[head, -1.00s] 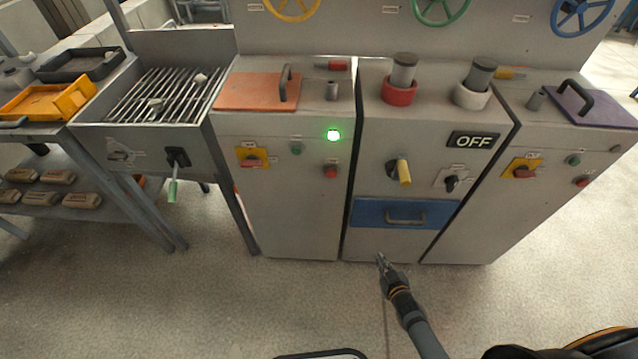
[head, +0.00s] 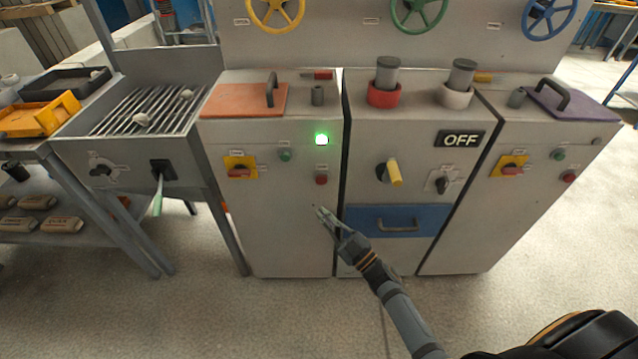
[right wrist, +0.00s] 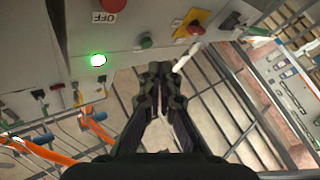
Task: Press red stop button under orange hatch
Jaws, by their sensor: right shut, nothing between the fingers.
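The orange hatch (head: 245,100) lies flat on top of the left cabinet (head: 270,225), with a dark handle at its right side. The red button (head: 321,180) is on that cabinet's front, below a lit green lamp (head: 321,139) and right of a green button (head: 286,155). My right gripper (head: 319,210) is shut and empty, in front of this cabinet and lower in the picture than the red button. The gap to the panel is hard to judge. The upside-down right wrist view shows the red button (right wrist: 113,5) at the top edge, beyond my fingertips (right wrist: 158,75). My left gripper is out of view.
A yellow-plated rotary switch (head: 240,168) sits left of the buttons. The middle cabinet has a yellow-handled knob (head: 394,174), an OFF display (head: 460,139) and a blue drawer (head: 430,219). A grill box (head: 130,148) stands left. A purple hatch (head: 572,106) is at right.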

